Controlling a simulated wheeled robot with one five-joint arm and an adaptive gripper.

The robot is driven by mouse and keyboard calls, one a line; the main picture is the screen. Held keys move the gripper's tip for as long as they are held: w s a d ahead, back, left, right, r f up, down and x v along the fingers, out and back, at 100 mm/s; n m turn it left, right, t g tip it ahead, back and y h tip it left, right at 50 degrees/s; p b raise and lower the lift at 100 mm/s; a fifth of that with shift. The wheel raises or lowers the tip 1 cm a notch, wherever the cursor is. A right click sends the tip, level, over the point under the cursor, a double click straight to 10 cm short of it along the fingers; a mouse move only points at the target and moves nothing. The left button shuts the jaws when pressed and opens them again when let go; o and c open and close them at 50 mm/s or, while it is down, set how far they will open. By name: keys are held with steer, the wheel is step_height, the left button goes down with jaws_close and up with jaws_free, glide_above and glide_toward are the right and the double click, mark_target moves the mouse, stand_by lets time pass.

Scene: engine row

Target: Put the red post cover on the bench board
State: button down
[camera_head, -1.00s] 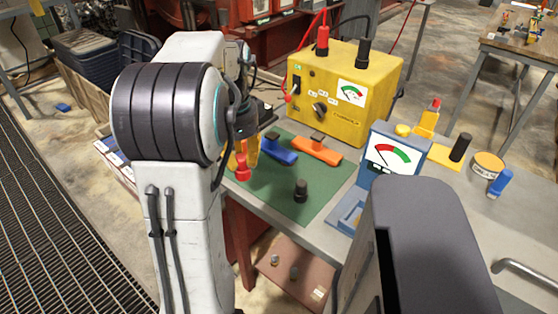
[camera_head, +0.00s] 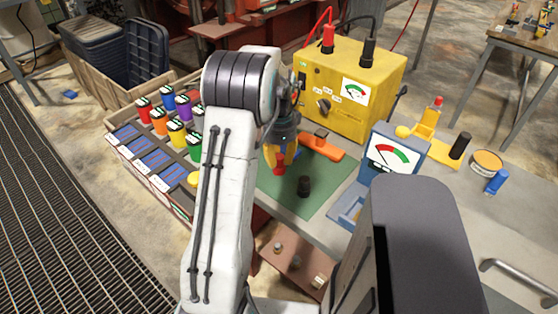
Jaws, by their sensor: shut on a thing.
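The red post cover (camera_head: 280,168) is between the yellow-orange fingers of my gripper (camera_head: 280,157), and its lower end points down. My gripper is shut on it, over the green board (camera_head: 325,178) on the bench, which I take as the bench board. I cannot tell whether the cover touches the board or hangs just above it. A black post cover (camera_head: 304,186) stands on the board, to the right and nearer. My arm hides the board's left part.
An orange-handled tool (camera_head: 322,148) lies at the board's back. Behind is a yellow charger box (camera_head: 350,88) with red and black posts. A blue meter (camera_head: 390,155) stands right. A rack of coloured cans (camera_head: 158,120) is left, and a lower brown shelf (camera_head: 295,268) is in front.

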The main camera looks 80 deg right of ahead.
step_height(320, 180, down, 2)
steer(key=shift+f+p, duration=0.1)
steer(key=shift+p, duration=0.6)
steer(key=shift+f, duration=0.15)
steer(key=shift+f, duration=0.2)
steer(key=c, duration=1.1)
jaws_free()
steer(key=shift+r, duration=0.15)
